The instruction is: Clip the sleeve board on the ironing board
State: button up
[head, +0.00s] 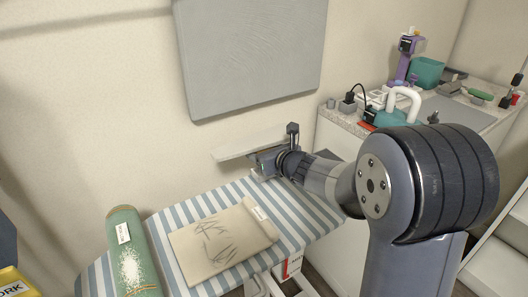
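The blue-and-white striped ironing board (318,212) runs across the lower middle of the head view. My gripper (276,152) is above its far edge, close to the wall. A thin, pale, flat board (236,148) shows right behind and beside my gripper; it may be the sleeve board. I cannot tell whether my fingers hold it or only pass in front of it. The finger gap is hidden by the gripper's own body and the small scale. No clip joint is visible.
A beige cloth (215,243) with dark scribbles lies on the ironing board. A green roll (128,250) with a white patch lies at its left end. A grey panel (250,55) is on the wall above. A cluttered counter (345,118) stands at the right.

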jog(key=shift+f+b, duration=0.8)
jog(key=shift+f, duration=0.2)
jog(key=shift+f+b, duration=1.55)
jog(key=shift+b, duration=0.65)
dwell(1.0)
jog(key=o, duration=1.4)
jog(key=shift+f, duration=0.1)
jog(key=shift+s+d, duration=0.1)
jog(key=p+v, duration=0.1)
jog(key=v, duration=0.8)
jog(key=shift+d+r, duration=0.1)
jog(key=shift+r, duration=0.15)
jog(key=shift+s+d+r+p, duration=0.1)
jog(key=shift+s+d+p, duration=0.25)
jog(key=shift+s, duration=0.25)
